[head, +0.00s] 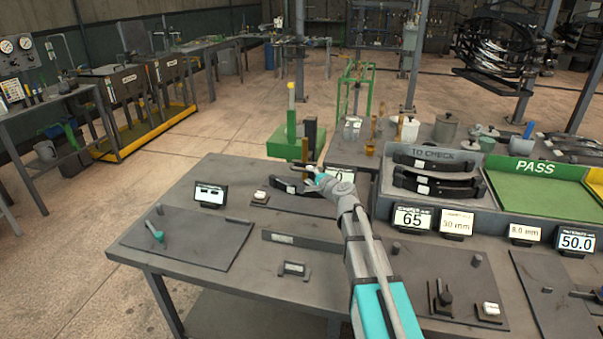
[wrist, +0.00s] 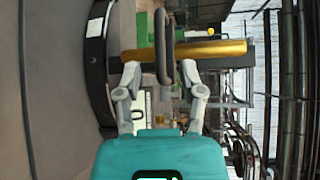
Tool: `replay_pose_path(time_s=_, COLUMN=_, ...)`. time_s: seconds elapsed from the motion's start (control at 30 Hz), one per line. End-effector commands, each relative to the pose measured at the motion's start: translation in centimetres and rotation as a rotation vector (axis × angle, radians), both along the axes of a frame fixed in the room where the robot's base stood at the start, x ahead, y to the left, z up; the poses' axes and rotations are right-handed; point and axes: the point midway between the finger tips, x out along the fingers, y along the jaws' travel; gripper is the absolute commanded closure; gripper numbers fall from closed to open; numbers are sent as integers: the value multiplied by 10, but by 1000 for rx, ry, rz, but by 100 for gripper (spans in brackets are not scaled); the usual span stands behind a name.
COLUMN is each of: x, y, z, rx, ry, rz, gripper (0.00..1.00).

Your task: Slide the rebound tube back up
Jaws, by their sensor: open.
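A brass-coloured tube (head: 304,150) stands upright at the far edge of the bench, beside a dark post (head: 311,132). In the wrist view the tube (wrist: 215,49) runs across the picture just ahead of my fingertips. A dark rounded bar (wrist: 161,45) crosses in front of it, between the lines of my fingers. My gripper (head: 309,171) is at the tube's lower part in the head view; it also shows in the wrist view (wrist: 159,68). Its fingers are apart and hold nothing. I cannot tell whether they touch the bar or tube.
A black curved leaf spring (head: 285,186) lies close to the left of my gripper. A display reading 0 (head: 341,175) stands to the right. A TO CHECK rack (head: 434,153) and green PASS tray (head: 555,185) are farther right. The front-left bench has a flat plate (head: 190,237).

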Motion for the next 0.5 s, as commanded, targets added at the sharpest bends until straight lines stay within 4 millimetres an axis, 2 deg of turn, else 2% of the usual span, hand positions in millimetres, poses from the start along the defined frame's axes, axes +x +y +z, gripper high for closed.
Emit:
replay_pose_path(time_s=0.03, x=11, y=4, z=-3, rx=0, ry=0, rz=1, gripper=49)
replay_pose_path(time_s=0.2, x=31, y=14, z=-6, rx=1, ry=0, rz=1, gripper=49)
replay_pose_path(time_s=0.5, x=49, y=23, z=-9, rx=0, ry=0, rz=0, gripper=49)
